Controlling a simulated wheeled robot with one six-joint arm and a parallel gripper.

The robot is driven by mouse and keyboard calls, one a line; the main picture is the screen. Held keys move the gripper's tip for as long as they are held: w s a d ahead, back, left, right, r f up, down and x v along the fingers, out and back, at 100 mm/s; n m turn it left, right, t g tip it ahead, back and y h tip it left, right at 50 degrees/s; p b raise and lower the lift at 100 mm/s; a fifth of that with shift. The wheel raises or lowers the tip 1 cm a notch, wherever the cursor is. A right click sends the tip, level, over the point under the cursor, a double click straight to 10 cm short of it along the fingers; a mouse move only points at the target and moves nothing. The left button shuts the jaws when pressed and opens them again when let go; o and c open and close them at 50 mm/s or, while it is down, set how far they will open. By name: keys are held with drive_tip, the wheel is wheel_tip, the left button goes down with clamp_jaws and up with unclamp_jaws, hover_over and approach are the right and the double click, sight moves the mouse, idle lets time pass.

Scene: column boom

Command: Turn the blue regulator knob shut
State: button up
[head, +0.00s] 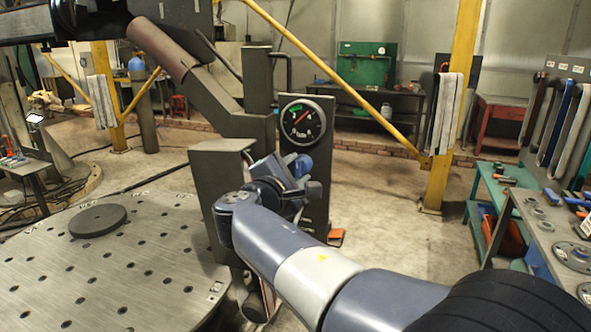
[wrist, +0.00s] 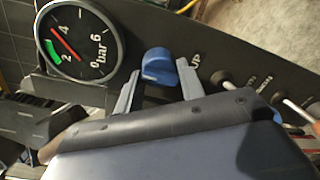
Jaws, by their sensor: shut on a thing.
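The blue regulator knob (wrist: 158,62) sits on a dark panel (wrist: 215,52) in the wrist view, below and right of a round pressure gauge (wrist: 78,42). My gripper (wrist: 158,74) has one grey finger on each side of the knob and is shut on it. In the head view my gripper (head: 296,180) is at the panel just under the gauge (head: 304,122), and my wrist and gripper hide most of the knob there. The gauge has a red needle, a green band and a bar scale.
A perforated round table (head: 135,265) with a dark disc (head: 98,221) stands at the left. A yellow post (head: 452,110) stands behind at the right. A workbench with tools (head: 545,225) is at the far right. Open floor (head: 375,195) lies between panel and bench.

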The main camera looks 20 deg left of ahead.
drive_tip(key=shift+r, duration=0.1)
drive_tip(key=o, duration=1)
drive_tip(key=s, duration=0.3)
drive_tip(key=s+b, duration=0.1)
drive_tip(key=s, duration=0.3)
drive_tip(key=s+a+b, duration=0.1)
drive_tip(key=s, duration=0.2)
drive_tip(key=shift+s+a+r, duration=0.1)
drive_tip(key=shift+s+r, duration=0.1)
drive_tip(key=shift+s, duration=0.2)
drive_tip(key=w, duration=0.3)
drive_tip(key=w+p, duration=0.1)
drive_tip(key=w, duration=0.2)
drive_tip(key=w+d+p, duration=0.1)
drive_tip(key=w, duration=0.3)
drive_tip(key=shift+f, duration=0.2)
drive_tip(key=shift+w+d, duration=0.1)
drive_tip(key=shift+w, duration=0.3)
drive_tip(key=shift+f, duration=0.15)
